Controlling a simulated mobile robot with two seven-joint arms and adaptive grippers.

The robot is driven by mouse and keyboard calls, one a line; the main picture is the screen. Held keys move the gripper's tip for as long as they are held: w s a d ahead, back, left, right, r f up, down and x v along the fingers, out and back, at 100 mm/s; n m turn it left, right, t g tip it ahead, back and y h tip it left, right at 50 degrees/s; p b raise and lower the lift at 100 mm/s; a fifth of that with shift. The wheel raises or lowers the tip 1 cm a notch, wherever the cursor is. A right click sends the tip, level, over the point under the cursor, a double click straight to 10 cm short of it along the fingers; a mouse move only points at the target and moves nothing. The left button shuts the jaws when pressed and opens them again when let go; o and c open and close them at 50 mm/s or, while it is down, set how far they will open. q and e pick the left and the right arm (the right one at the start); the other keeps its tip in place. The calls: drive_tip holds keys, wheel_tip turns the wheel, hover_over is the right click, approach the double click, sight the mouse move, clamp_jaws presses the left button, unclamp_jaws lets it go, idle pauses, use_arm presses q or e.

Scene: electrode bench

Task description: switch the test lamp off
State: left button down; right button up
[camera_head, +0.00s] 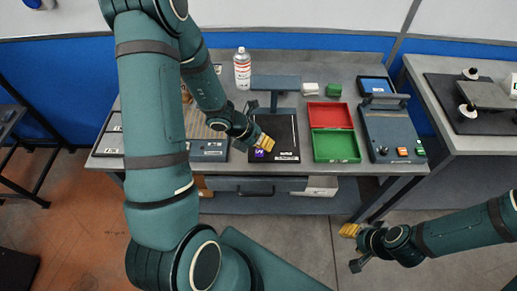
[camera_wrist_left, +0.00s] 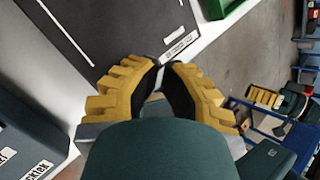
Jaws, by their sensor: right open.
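A grey flat-headed stand (camera_head: 275,83), which may be the test lamp, rises behind a black mat (camera_head: 283,128); no glow shows on its visible top, and its underside is hidden. A blue-grey box (camera_head: 388,125) at the right of the bench has an orange switch (camera_head: 402,152) and a green one (camera_head: 420,151); I cannot read their positions. My left gripper (camera_head: 264,143) is low over the mat's front left, beside a small purple patch (camera_head: 259,153). My right gripper (camera_head: 350,233) is open, in front of the bench.
Red (camera_head: 330,115) and green (camera_head: 336,146) trays lie between the mat and the box. A grey device (camera_head: 208,150) sits left of the mat. A second bench (camera_head: 450,130) is at the right, with floor between.

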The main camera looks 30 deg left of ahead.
wheel_tip(320, 180, up, 4)
drive_tip(key=p, duration=0.3)
drive_tip(key=shift+r+p, duration=0.1)
drive_tip(key=shift+p, duration=0.2)
